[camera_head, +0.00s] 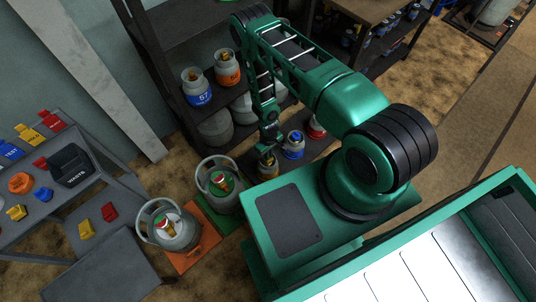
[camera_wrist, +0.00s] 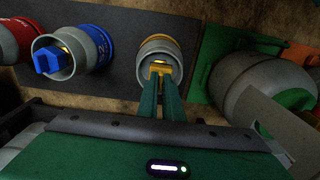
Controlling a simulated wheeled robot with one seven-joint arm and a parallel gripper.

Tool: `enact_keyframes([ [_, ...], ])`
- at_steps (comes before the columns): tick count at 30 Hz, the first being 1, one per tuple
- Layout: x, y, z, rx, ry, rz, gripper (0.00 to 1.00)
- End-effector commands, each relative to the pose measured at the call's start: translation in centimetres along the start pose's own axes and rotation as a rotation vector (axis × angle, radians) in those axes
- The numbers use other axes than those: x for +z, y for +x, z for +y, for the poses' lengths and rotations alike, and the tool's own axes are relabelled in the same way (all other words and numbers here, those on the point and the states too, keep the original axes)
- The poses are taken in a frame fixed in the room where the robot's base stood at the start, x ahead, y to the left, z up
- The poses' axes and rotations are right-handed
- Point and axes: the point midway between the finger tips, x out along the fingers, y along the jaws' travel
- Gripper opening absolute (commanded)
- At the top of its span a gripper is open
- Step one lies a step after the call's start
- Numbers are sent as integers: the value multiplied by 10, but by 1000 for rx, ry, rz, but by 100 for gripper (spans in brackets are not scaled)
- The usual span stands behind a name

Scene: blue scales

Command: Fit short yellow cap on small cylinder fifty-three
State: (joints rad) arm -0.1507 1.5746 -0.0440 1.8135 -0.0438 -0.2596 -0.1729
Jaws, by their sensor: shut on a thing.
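A small grey cylinder (camera_wrist: 146,62) with a yellow-orange band stands on the dark mat in the wrist view. It also shows in the head view (camera_head: 267,168), below my gripper (camera_head: 268,141). Its number cannot be read. In the wrist view my gripper (camera_wrist: 161,82) reaches down into the cylinder's collar, with its green fingers shut on a yellow cap (camera_wrist: 160,69). The cap sits inside the collar at the valve. The fingers hide part of it, so I cannot tell whether it is fully seated.
A blue small cylinder (camera_head: 293,145) with a blue cap and a red one (camera_head: 316,127) stand beside it. Large grey cylinders stand on green (camera_head: 218,185) and orange (camera_head: 178,230) mats to the left. A grey table (camera_head: 50,215) holds several caps.

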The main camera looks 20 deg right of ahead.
Motion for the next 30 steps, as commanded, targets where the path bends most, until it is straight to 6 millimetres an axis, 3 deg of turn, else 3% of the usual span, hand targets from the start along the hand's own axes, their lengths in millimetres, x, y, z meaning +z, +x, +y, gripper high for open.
enact_keyframes([
  [10,0,8,0,0,0,1,0],
  [13,0,7,0,0,0,1,28],
  [23,-1,6,0,0,0,1,28],
  [30,-1,-20,0,0,0,1,28],
])
